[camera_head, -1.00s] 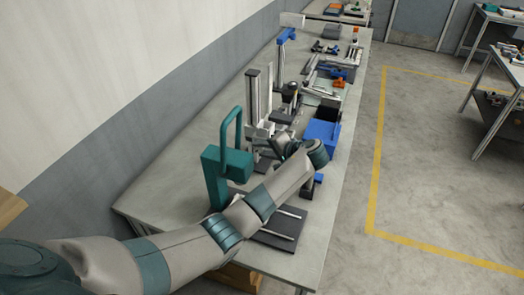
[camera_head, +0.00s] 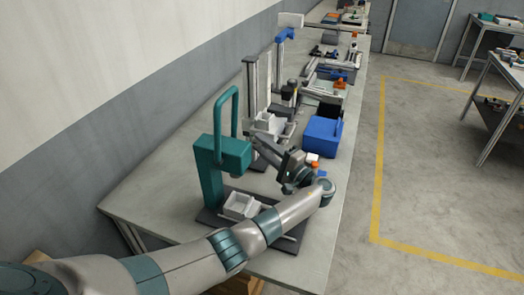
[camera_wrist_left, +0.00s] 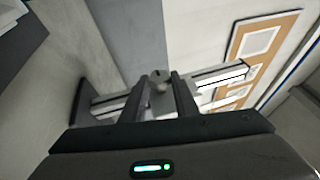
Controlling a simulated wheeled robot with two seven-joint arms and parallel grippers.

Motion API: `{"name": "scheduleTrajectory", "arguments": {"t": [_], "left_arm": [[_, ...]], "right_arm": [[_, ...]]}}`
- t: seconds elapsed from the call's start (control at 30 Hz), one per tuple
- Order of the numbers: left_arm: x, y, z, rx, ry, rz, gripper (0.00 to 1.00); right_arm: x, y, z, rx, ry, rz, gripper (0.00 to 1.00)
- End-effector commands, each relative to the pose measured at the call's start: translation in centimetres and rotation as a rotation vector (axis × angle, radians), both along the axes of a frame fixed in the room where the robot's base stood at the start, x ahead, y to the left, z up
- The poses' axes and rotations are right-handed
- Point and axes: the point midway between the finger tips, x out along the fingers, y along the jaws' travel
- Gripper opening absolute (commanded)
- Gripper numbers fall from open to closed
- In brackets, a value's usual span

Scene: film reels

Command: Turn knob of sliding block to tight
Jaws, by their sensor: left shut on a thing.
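My left gripper (camera_head: 257,141) is beside the lower part of an upright metal rail (camera_head: 250,85) in the head view. In the left wrist view my gripper (camera_wrist_left: 160,88) has its two dark fingers on either side of a small grey knob (camera_wrist_left: 160,76) and is shut on it. The rail (camera_wrist_left: 222,75) runs slantwise behind the fingers there. The sliding block cannot be told apart clearly, as the fingers cover much of the area around the knob. No tight mark is readable. My right gripper is not in view.
A green press (camera_head: 210,175) with a tall handle stands just left of my left wrist. A white tray (camera_head: 240,207) sits at its base. A blue box (camera_head: 322,137) stands right of the gripper. Several tools crowd the bench farther back.

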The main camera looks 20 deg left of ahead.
Motion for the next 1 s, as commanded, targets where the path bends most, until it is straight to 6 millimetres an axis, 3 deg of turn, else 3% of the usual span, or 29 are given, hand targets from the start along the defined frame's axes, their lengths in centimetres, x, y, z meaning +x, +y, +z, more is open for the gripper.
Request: {"name": "scheduleTrajectory", "arguments": {"t": [0.47,0.5,0.57,1.0], "left_arm": [[-0.01,-0.1,-0.14,0.025,0.005,-0.002,0.05],[-0.01,-0.1,-0.15,0.025,0.005,-0.002,0.29],[-0.01,-0.1,-0.14,0.025,0.005,-0.002,0.44],[-0.12,-0.33,-0.24,0.024,0.003,-0.001,0.46]], "right_arm": [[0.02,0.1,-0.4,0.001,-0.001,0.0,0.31],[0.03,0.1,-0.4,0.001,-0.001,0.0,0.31],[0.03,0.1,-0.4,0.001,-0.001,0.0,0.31],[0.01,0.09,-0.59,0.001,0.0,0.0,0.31]]}}
